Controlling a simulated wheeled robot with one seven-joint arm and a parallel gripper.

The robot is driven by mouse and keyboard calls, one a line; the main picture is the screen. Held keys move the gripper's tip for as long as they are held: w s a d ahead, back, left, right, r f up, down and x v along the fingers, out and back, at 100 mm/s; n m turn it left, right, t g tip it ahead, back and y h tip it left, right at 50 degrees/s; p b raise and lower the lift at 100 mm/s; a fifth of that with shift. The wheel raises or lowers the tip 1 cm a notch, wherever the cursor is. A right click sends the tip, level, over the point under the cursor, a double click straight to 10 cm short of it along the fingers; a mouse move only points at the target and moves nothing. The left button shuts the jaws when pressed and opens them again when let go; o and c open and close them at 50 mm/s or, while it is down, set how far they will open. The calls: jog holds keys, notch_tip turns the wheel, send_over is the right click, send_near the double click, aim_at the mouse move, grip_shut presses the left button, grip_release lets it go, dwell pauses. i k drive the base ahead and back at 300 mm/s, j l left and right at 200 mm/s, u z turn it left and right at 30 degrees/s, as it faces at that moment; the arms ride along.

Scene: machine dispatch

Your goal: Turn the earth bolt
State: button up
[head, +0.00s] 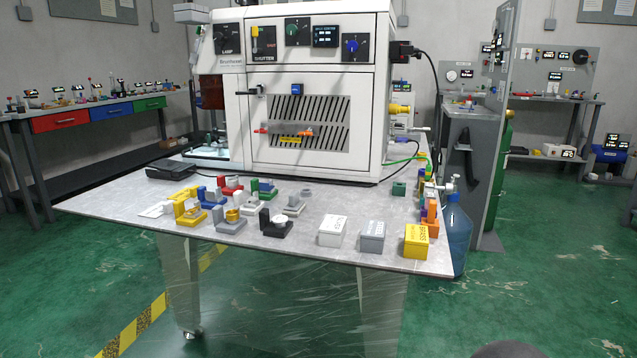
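A white bench machine (310,90) stands at the back of a grey table (290,250). I cannot pick out the earth bolt for certain. A thin green cable (408,160) runs low along the machine's right side, and its end at the machine is too small to make out. A yellow fitting (400,109) sticks out of that side above it, with a metal fitting (416,129) between them. My gripper is not in view.
Small coloured blocks with parts (276,224) crowd the table's front left. White, grey and yellow boxes (417,240) line the front right edge. A blue gas cylinder (456,240) stands at the right edge. The tabletop's middle right is mostly clear.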

aim_at(448, 188)
jog(key=i+j+z, duration=0.1)
jog(key=z, duration=0.15)
jog(key=i+j+z, duration=0.1)
jog(key=j+z, duration=0.2)
jog(key=i+l+u, duration=0.1)
jog(key=l, duration=0.15)
jog(key=i+l+u, duration=0.3)
jog(key=l, duration=0.15)
jog(key=i+l+u, duration=0.15)
jog(key=l, duration=0.2)
jog(key=i+l+u, duration=0.15)
jog(key=l, duration=0.15)
jog(key=i+l+u, duration=0.15)
jog(key=l, duration=0.2)
jog(key=l+u, duration=0.15)
jog(key=l, duration=0.2)
